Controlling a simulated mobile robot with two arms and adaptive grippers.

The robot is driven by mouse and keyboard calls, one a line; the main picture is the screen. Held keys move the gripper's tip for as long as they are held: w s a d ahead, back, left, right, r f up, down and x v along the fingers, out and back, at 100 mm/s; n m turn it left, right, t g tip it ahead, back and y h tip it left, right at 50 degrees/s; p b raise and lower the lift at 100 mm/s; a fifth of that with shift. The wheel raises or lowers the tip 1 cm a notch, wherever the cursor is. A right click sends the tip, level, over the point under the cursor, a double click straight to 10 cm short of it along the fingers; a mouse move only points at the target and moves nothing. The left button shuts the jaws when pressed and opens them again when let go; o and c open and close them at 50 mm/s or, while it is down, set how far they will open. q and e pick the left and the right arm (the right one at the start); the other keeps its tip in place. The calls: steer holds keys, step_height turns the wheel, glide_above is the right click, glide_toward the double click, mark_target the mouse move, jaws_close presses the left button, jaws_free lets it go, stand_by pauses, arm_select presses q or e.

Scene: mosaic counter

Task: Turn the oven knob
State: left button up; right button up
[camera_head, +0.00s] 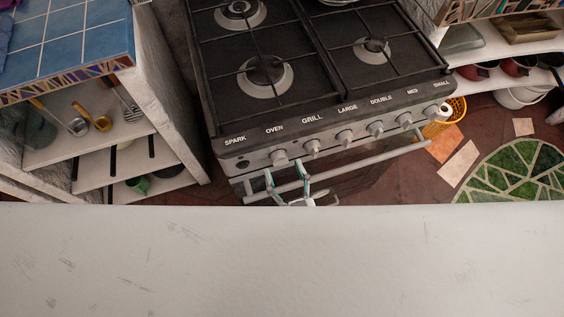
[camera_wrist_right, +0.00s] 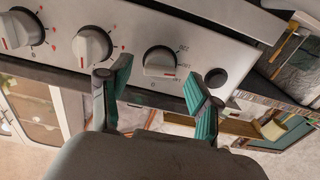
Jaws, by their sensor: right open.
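The oven knob (camera_head: 279,158) is a silver knob on the stove's front panel, under the word OVEN, first in the row of knobs. It also shows in the right wrist view (camera_wrist_right: 160,62), with a dark dial ring, printed markings and a red mark on its grip bar. My right gripper (camera_head: 287,175) is open, its teal-padded fingers pointing at the panel. In the right wrist view the fingers (camera_wrist_right: 157,84) stand apart to either side of the knob, slightly below it in the picture; I see no contact. My left gripper is not in view.
More knobs, such as the grill knob (camera_head: 312,148), sit close to the right. The oven's handle bar (camera_head: 370,160) runs below the knobs, close to my right gripper. Black burner grates (camera_head: 262,45) lie on top. A shelf unit (camera_head: 150,170) stands left.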

steer(key=shift+x, duration=1.05)
steer(key=c, duration=1.1)
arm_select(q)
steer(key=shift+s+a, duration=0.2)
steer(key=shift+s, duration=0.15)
arm_select(e)
steer(key=shift+c, duration=0.2)
